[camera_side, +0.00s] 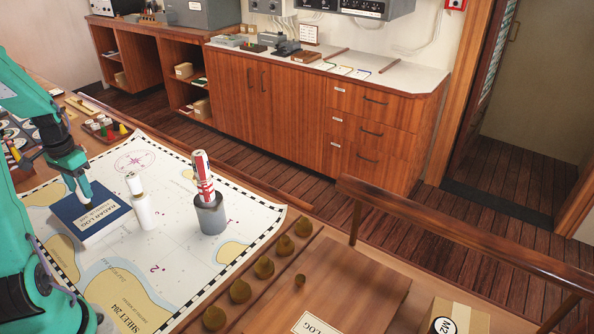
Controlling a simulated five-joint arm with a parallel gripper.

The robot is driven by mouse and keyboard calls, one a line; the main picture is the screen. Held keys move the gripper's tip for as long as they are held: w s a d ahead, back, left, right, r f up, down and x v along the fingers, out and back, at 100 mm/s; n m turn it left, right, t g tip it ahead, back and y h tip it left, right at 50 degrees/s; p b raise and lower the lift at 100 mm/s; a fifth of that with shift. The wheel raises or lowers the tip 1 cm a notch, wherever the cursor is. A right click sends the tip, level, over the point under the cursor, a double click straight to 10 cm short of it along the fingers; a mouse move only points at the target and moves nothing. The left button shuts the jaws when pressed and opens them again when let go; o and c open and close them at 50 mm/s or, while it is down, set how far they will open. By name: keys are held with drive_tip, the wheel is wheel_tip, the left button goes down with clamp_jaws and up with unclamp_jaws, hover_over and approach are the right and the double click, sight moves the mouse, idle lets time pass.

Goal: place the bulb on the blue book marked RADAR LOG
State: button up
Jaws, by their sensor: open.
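The blue book marked RADAR LOG (98,221) lies flat on the chart at the left. My gripper (84,195) points down over the back left part of the book. It is open; its fingers are small here, and I cannot tell whether they touch the cover. A white, narrow piece with a rounded top (134,183) stands on a white upright cylinder (144,213) just right of the book. It may be the bulb, but I cannot tell for sure. No other clear bulb shows.
A grey cup (211,217) holding a red and white rolled item (203,173) stands right of the white cylinder. A tray of small coloured pieces (105,129) is behind the book. Round brown knobs (264,267) line the chart's right side. The chart's front middle is clear.

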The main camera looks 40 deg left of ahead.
sight(78, 186)
wheel_tip(78, 186, up, 9)
drive_tip(key=shift+f, duration=0.1)
idle(0.3)
idle(0.4)
drive_tip(key=shift+w+d+r, duration=0.2)
drive_tip(key=shift+w+d, duration=0.05)
drive_tip(key=shift+d, duration=0.15)
drive_tip(key=w+d+r+m+t, duration=0.1)
drive_tip(key=w+d+r, duration=0.15)
drive_tip(key=d, duration=0.55)
drive_tip(key=w+d+r+t+y, duration=0.1)
drive_tip(key=d+r, duration=0.2)
drive_tip(key=d, duration=0.5)
drive_tip(key=w+d+r+m+t, duration=0.1)
drive_tip(key=d+r+t, duration=0.1)
drive_tip(key=d, duration=0.6)
drive_tip(key=s+d+t+h, duration=0.1)
drive_tip(key=s+d, duration=0.3)
drive_tip(key=d, duration=0.5)
drive_tip(key=shift+r+m+t, duration=0.25)
drive_tip(key=shift+m+t, duration=0.05)
drive_tip(key=shift+d, duration=0.1)
